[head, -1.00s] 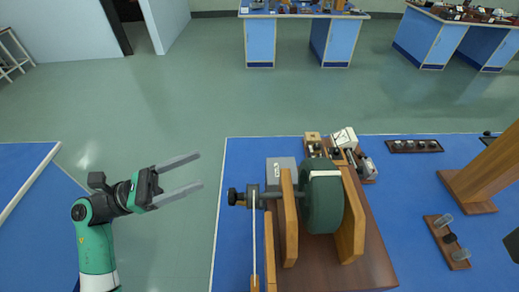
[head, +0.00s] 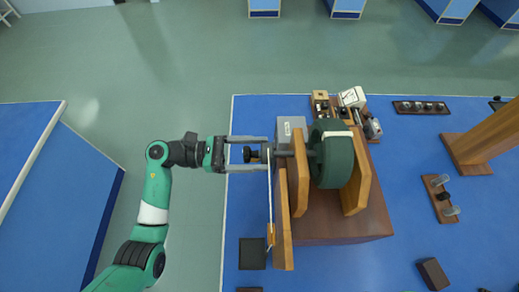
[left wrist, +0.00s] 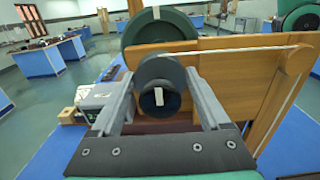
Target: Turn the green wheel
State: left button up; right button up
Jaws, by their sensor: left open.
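The dark green wheel (head: 331,170) stands upright between wooden supports (head: 357,187) on a brown base (head: 325,222), with a white mark on its rim. Its top also shows behind the wood in the left wrist view (left wrist: 178,27). The axle runs left from it to a black knob (head: 251,155). My left gripper (head: 267,153) is open, with one finger on each side of the knob. In the left wrist view, the knob (left wrist: 158,97), with a white mark, sits between the parted fingers. I cannot tell whether either finger touches it.
Small instruments (head: 345,105) stand behind the wheel. A wooden post (head: 478,150) is at right. Dark blocks (head: 433,273) lie on the blue table (head: 400,235). Open floor lies left of it.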

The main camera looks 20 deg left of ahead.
pick_arm(q)
jog(key=shift+w+d, duration=0.15)
jog(key=shift+d, duration=0.3)
grip_shut()
